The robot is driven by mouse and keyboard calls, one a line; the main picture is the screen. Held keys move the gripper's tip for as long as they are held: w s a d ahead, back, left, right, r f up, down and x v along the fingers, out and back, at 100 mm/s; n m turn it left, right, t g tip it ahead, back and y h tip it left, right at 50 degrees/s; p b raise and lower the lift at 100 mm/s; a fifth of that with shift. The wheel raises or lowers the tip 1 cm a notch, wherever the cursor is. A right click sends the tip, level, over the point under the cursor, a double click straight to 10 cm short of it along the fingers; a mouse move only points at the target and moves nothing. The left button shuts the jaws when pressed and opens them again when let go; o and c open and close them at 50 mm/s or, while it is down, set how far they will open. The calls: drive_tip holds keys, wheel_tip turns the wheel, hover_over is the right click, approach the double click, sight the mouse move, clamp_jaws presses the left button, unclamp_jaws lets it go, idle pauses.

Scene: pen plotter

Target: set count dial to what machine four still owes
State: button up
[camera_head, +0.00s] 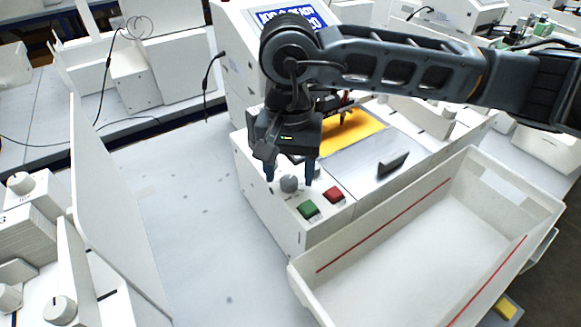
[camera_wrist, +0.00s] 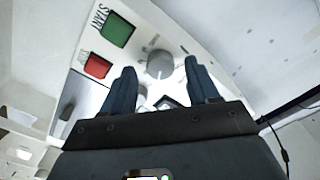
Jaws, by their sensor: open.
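A white plotter with a control panel (camera_head: 262,200) stands in the middle of the head view. A round grey dial (camera_head: 289,184) sits on the panel near its front left corner; the wrist view shows the dial (camera_wrist: 160,65) too, with a light pointer mark. My gripper (camera_head: 289,174) points down over the dial. Its fingers are open, one on each side of the dial; contact is not visible. A blue screen (camera_head: 268,17) with white text is partly hidden by my arm, and I cannot read it fully. No machine number is legible.
A green START button (camera_head: 308,209) and a red button (camera_head: 333,194) lie close to the dial. An open white bin (camera_head: 440,250) stands at the front right. Other white units with dials (camera_head: 60,310) stand at the left behind an upright panel (camera_head: 110,200). The grey tabletop (camera_head: 195,230) between is clear.

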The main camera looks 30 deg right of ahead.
drive_tip(key=shift+f, duration=0.6)
